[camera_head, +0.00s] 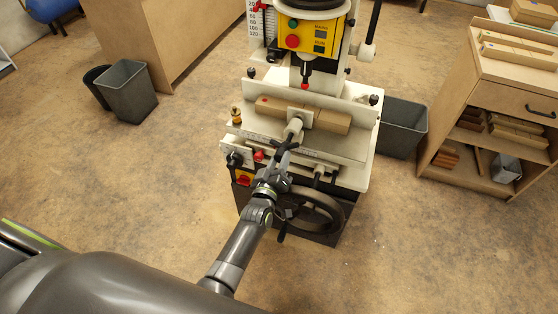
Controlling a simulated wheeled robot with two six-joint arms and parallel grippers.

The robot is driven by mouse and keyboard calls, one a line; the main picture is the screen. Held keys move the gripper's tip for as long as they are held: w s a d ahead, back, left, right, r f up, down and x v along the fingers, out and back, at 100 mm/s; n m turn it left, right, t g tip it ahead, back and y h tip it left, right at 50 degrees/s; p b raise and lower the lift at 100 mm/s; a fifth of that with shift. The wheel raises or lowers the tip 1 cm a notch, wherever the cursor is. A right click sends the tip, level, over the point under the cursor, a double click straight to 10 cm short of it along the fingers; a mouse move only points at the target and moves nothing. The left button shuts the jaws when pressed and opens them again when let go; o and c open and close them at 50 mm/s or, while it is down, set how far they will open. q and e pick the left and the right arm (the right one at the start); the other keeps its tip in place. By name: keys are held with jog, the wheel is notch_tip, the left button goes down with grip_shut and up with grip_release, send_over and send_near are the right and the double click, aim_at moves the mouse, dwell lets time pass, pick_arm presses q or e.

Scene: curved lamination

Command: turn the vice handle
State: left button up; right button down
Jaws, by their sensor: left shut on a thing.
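The vice (297,125) on the machine table presses against a long wooden block (325,120) that lies across the table against the fence. The dark vice handle (285,143) sits at the near end of the vice screw. My left gripper (279,160) reaches up to the handle from below and is shut on it; the fingertips are small and partly merge with the dark handle. My right gripper is not in view.
A large handwheel (318,210) sits below the table, close to my left wrist. Red and yellow switches (244,178) are left of it. A grey bin (402,128) and a wooden cabinet (477,90) stand right. Another bin (130,92) stands at the left. The near floor is clear.

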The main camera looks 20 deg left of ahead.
pick_arm(q)
jog(key=shift+f, duration=0.1)
jog(key=o, duration=1)
jog(key=shift+s, duration=0.15)
jog(key=s+p, duration=0.8)
jog(key=s, duration=0.9)
jog(key=shift+s+d, duration=0.1)
jog(key=shift+s, duration=0.05)
jog(key=shift+f, duration=0.1)
